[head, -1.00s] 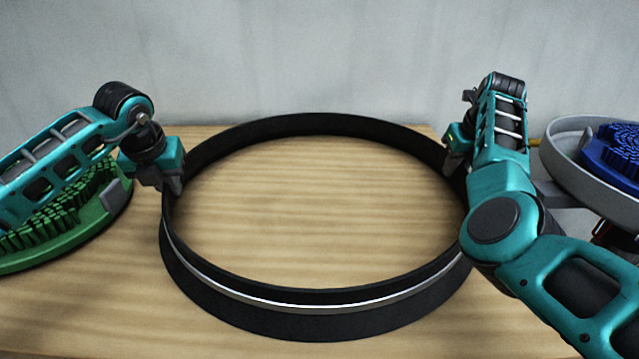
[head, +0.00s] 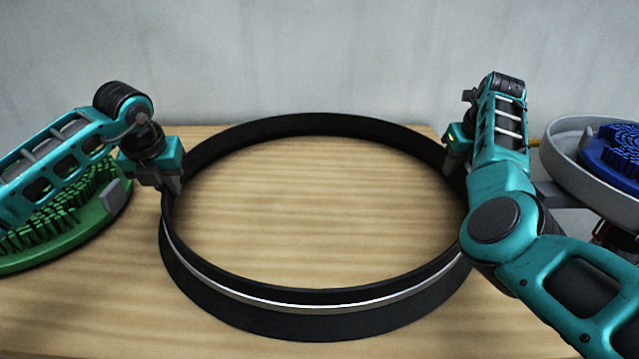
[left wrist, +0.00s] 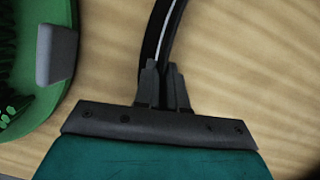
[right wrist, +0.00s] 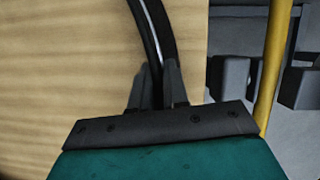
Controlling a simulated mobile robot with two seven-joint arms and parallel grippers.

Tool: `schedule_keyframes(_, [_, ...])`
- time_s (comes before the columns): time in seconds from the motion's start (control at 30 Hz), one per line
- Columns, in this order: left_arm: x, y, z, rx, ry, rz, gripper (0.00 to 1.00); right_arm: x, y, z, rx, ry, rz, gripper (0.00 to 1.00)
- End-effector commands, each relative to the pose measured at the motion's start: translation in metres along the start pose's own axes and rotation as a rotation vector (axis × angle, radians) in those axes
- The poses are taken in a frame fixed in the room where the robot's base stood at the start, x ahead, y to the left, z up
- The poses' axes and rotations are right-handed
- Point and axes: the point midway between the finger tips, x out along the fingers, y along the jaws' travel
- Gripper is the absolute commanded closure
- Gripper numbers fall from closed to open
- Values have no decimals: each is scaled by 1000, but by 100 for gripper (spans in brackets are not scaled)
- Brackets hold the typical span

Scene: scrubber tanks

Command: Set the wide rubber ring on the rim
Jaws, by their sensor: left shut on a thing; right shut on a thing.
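The wide rubber ring (head: 314,325) is a large black hoop with a silver band around its outside. It is level over the wooden table; I cannot tell whether its lower edge touches the wood. My left gripper (head: 175,185) is shut on the ring's left wall, which also shows between the fingers in the left wrist view (left wrist: 163,40). My right gripper (head: 455,165) is shut on the ring's right wall, seen between the fingers in the right wrist view (right wrist: 152,30). My right arm hides part of the ring's right side. I cannot make out the rim in these views.
A green round brush (head: 95,220) lies at the left under my left arm. A grey round tray (head: 560,155) with a blue brush (head: 615,145) stands at the right, beyond the table edge. A yellow bar (right wrist: 275,65) stands beside the table's right edge. The table (head: 320,220) inside the ring is bare.

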Motion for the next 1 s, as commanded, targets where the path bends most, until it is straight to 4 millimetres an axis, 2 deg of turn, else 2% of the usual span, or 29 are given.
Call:
schedule_keyframes(0.03, [-2,-3,2,2,-6,-8,100,-1,6,2,-1,-2,15,100])
schedule_keyframes(0.37, [-13,-4,6,3,-6,-10,100,-12,6,6,-1,-2,15,100])
schedule_keyframes(1.0, [-72,-6,30,6,-4,-12,100,-71,6,31,-1,-3,15,100])
